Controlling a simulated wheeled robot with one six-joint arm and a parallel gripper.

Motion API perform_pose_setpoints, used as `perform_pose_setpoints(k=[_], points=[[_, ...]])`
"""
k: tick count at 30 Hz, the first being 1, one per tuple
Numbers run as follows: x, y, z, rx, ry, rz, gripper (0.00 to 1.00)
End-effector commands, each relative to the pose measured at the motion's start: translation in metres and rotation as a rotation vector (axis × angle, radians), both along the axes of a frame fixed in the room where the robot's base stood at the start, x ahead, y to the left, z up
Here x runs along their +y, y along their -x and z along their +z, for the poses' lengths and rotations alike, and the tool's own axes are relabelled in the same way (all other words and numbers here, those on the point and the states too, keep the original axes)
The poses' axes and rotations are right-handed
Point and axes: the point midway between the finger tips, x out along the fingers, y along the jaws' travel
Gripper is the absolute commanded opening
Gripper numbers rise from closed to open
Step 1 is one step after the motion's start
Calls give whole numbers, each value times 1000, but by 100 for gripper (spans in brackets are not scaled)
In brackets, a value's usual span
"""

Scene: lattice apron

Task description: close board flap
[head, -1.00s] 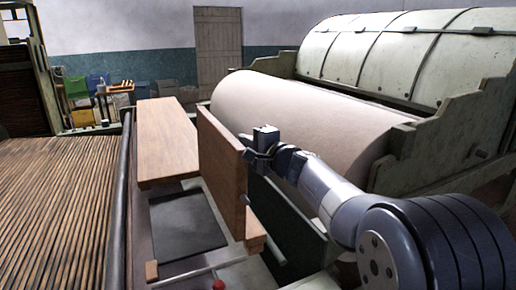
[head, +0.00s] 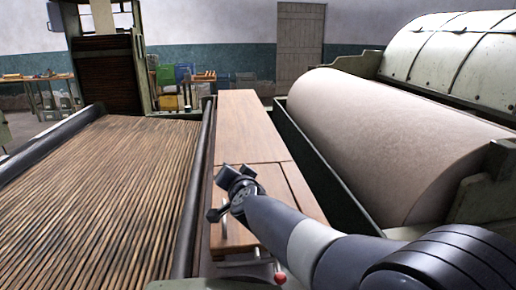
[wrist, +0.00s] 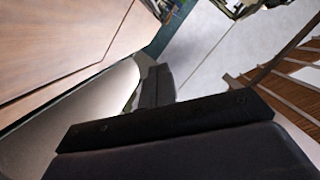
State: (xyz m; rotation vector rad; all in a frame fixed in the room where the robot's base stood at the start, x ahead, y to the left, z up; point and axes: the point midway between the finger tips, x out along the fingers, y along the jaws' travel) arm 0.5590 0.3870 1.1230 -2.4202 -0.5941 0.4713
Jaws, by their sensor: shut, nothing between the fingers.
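The wooden board flap (head: 268,182) lies about level in the near part of the plank walkway, in line with the longer plank (head: 250,115) behind it. A thin seam shows between them. My gripper (head: 222,212) is shut and empty, over the left part of the flap; whether it touches the wood I cannot tell. My arm hides part of the flap's near end. In the wrist view a brown wooden surface (wrist: 60,45) fills the upper left, and the dark gripper (wrist: 157,85) is at the middle.
A slatted lattice bed (head: 110,190) with a dark rail (head: 195,190) lies left of the boards. A large pale roller (head: 400,140) stands to the right. A red knob (head: 280,278) on a metal rod sits at the near end. A door (head: 300,48) is at the back.

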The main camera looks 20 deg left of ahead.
Motion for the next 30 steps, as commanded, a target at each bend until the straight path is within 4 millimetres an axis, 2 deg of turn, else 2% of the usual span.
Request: perform_pose_setpoints(k=[3, 9, 15, 21, 24, 30], points=[[22, 9, -21, -36, 107, 5, 0], [47, 20, -68, -111, 280, 6, 0], [62, 27, -115, -176, 430, 4, 0], [68, 29, -154, -215, 519, 3, 0], [70, 30, -167, -220, 524, 2, 0], [72, 31, -180, -220, 523, 1, 0]])
